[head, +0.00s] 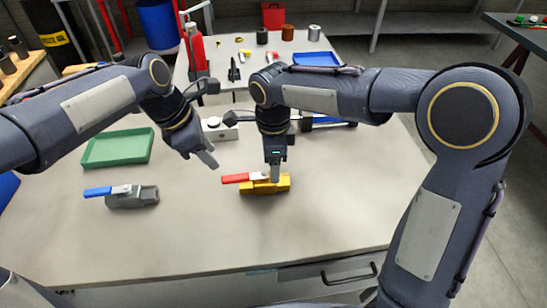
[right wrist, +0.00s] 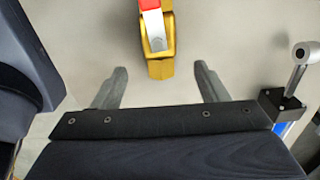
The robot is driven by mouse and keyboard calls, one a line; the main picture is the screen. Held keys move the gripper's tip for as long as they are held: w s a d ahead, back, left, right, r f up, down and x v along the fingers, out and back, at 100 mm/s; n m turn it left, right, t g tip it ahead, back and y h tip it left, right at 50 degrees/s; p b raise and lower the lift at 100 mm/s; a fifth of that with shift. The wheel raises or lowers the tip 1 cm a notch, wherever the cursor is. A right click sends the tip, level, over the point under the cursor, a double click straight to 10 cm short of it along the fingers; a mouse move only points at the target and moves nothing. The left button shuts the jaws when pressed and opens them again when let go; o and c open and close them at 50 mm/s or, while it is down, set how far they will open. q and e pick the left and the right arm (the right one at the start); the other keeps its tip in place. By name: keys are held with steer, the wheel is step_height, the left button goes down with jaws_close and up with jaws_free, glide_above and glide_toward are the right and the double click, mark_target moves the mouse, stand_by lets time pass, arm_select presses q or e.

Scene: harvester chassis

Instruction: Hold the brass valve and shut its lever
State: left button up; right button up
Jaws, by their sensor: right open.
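The brass valve (head: 265,187) lies on the workbench near its middle. Its red lever (head: 236,178) points left, roughly in line with the body. My right gripper (head: 275,172) is just above the valve, pointing down. In the right wrist view the fingers of my right gripper (right wrist: 160,82) are spread wide and empty. The brass valve (right wrist: 160,68) shows beyond and between the fingertips, with part of its lever (right wrist: 149,5) at the top edge. My left gripper (head: 204,158) is up and left of the valve, apart from the lever; its finger gap is unclear.
A grey valve with a blue lever (head: 133,196) lies at the left. A green tray (head: 118,148) is behind it. A pale block with a knob (head: 214,128) and a blue item (head: 328,122) sit behind the grippers. The bench front (head: 190,245) and right side are clear.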

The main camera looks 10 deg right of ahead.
mark_target(264, 182)
step_height(264, 182, down, 8)
steer(key=shift+r, duration=0.2)
stand_by(0.3)
steer(key=c, duration=1.5)
steer(key=o, duration=0.8)
steer(key=c, duration=0.8)
steer(key=shift+o, duration=0.2)
